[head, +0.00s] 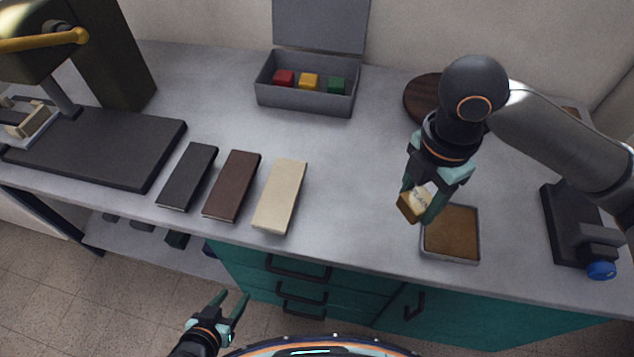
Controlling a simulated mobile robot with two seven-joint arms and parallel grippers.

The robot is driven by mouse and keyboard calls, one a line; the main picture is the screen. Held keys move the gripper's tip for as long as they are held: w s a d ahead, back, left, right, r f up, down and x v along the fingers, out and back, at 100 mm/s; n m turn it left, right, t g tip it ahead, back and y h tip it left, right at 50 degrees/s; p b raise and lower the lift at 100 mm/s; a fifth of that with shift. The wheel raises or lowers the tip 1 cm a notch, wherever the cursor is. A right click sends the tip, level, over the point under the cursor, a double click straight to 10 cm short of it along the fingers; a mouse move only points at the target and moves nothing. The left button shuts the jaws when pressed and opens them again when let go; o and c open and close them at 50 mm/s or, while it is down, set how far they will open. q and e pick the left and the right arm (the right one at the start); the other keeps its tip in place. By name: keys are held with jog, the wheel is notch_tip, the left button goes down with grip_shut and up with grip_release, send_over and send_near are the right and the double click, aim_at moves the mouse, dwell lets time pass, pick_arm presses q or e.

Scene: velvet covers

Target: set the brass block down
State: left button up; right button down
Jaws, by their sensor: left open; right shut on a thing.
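The brass block (408,207) is a small golden-brown block with a pale face that carries lettering too small to read. My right gripper (424,204) is shut on it, near the left edge of a shallow metal tray (478,232) with a brown surface inside. The block appears above the worktop; its exact height cannot be told. Part of the block is hidden by the fingers. My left gripper (228,304) is open and empty, low in front of the teal cabinet.
Black (188,176), dark brown (231,185) and cream (280,195) covers lie at centre left. A press with a dark base (100,146) stands left. An open grey box (304,101) holds coloured cubes. A black device (566,225) is at right. Worktop between box and tray is clear.

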jog(key=n, duration=0.4)
jog(key=shift+s+a+f, duration=0.15)
jog(key=shift+s+a, duration=0.05)
jog(key=n, duration=0.5)
jog(key=shift+s+a+f+b, duration=0.2)
jog(key=shift+s+a+b, duration=0.1)
jog(key=shift+b, duration=0.1)
jog(key=shift+n, duration=0.3)
jog(key=shift+w+f, duration=0.1)
jog(key=shift+w, duration=0.05)
jog(key=w+a+f, duration=0.2)
jog(key=w+f, duration=0.2)
jog(key=w, duration=0.5)
jog(key=b, duration=0.1)
send_over(367, 193)
jog(key=f, duration=0.5)
jog(key=shift+s, duration=0.35)
jog(key=shift+w+a+f, duration=0.1)
jog(key=shift+w+f, duration=0.3)
jog(key=shift+f, duration=1.5)
jog(key=shift+f, duration=0.15)
